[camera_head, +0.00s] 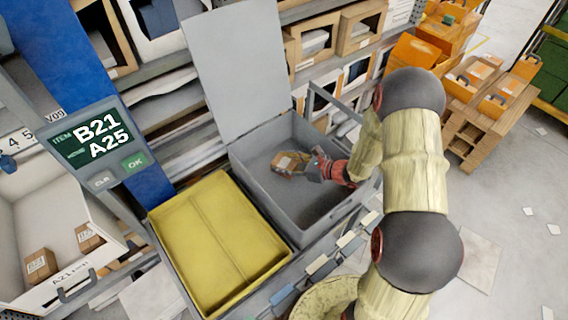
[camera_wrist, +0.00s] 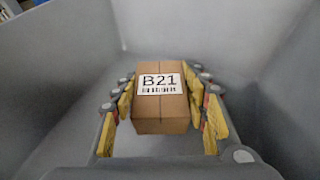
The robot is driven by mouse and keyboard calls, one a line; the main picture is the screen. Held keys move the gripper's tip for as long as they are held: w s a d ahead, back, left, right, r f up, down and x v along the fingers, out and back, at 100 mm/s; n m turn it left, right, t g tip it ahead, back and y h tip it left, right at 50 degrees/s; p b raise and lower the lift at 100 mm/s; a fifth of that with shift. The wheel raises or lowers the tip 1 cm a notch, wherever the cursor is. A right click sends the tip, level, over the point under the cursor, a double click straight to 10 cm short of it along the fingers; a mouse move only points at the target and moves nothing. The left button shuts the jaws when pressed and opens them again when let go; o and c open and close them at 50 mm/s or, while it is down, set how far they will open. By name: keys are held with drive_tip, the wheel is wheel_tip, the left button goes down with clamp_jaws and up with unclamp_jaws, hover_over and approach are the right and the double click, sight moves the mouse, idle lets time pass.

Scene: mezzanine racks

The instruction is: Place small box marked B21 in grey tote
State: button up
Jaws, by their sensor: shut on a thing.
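The small brown box marked B21 (camera_wrist: 160,108) is between the fingers of my gripper (camera_wrist: 161,115) in the wrist view, label facing the camera. My gripper (camera_head: 314,170) is shut on it. In the head view the box (camera_head: 288,163) is inside the opening of the grey tote (camera_head: 268,210), near its back left part. Grey tote walls (camera_wrist: 55,75) surround the box in the wrist view. I cannot tell whether the box touches the tote floor. The tote's grey lid (camera_head: 235,65) stands up open at the back.
A yellow tote (camera_head: 220,243) stands left of the grey tote. A screen (camera_head: 97,143) reads B21 and A25. A white bin (camera_head: 60,268) at left holds small boxes. Racks stand behind; orange bins (camera_head: 485,85) are at the right. Floor at right is mostly open.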

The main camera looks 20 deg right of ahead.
drive_tip(key=o, duration=1.1)
drive_tip(key=shift+s+a+f, duration=0.1)
drive_tip(key=shift+s+f, duration=0.1)
drive_tip(key=shift+f, duration=0.15)
drive_tip(key=shift+o, duration=0.4)
